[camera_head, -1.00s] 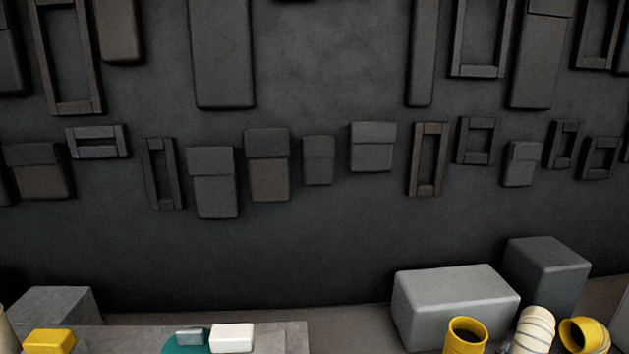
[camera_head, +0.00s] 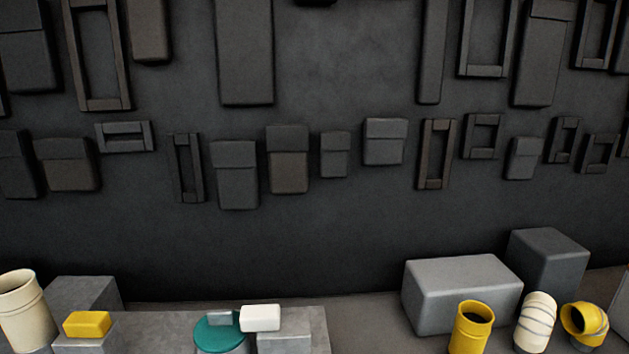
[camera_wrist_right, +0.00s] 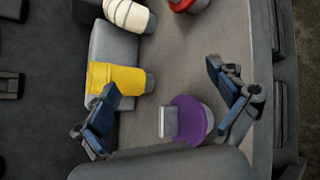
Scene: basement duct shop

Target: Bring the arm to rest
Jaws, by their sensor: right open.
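My right gripper (camera_wrist_right: 162,78) shows in the right wrist view with its two blue-padded fingers spread wide apart. Nothing is held between them. Beyond the fingers lies a grey surface (camera_wrist_right: 188,62). A purple round piece (camera_wrist_right: 205,112) with a small grey block (camera_wrist_right: 169,122) at its left side sits low between the fingers in the picture. A yellow duct piece (camera_wrist_right: 128,77) is beyond the left finger, which overlaps its lower edge. No part of either arm shows in the head view, and my left gripper is not visible.
In the head view, a teal round piece (camera_head: 219,336), a white block (camera_head: 260,318) and a yellow block (camera_head: 87,324) are at lower left. A cream pipe (camera_head: 22,310), a yellow pipe (camera_head: 472,328) and grey boxes (camera_head: 463,290) also stand along the dark wall (camera_head: 300,245).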

